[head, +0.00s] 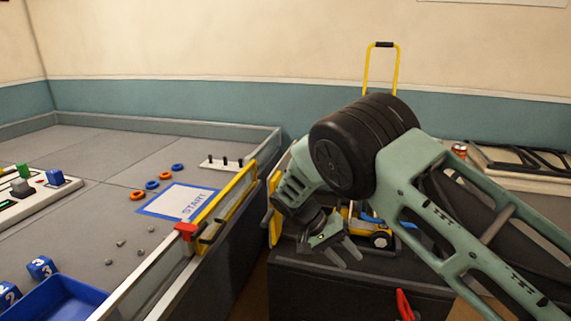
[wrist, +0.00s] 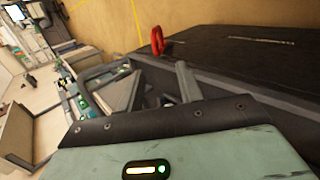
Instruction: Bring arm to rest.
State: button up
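My arm reaches in from the right of the head view and bends down at a black elbow joint. My gripper (head: 340,248) hangs at the end, above the black case in the middle of the picture. Its two fingers stand apart with nothing seen between them. The wrist view also shows my gripper (wrist: 160,85), with the fingers spread beyond the wrist housing. My arm covers part of what lies behind it.
A black case (head: 330,285) with a red handle (head: 404,304) stands below my gripper. A small yellow vehicle (head: 380,239) is close behind the fingers. The walled grey field (head: 90,205) with a START mat (head: 185,201) lies left. A yellow trolley handle (head: 382,45) rises behind.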

jog(key=s+a+r+n+t+y+p, duration=0.1)
jog(key=s+a+r+n+y+p, duration=0.15)
jog(key=s+r, duration=0.6)
jog(key=s+a+r+n+y+p, duration=0.2)
jog(key=s+a+r+n+y, duration=0.15)
jog(key=s+r, duration=0.45)
jog(key=s+r+n+t+y+p, duration=0.1)
jog(key=s+r+n, duration=0.1)
jog(key=s+r, duration=0.2)
jog(key=s+d+r+n+t+y+p, duration=0.1)
jog(key=s+r, duration=0.3)
jog(key=s, duration=0.6)
jog(key=shift+s+n+y+p, duration=0.4)
jog(key=shift+n+y, duration=0.1)
jog(key=shift+n, duration=0.4)
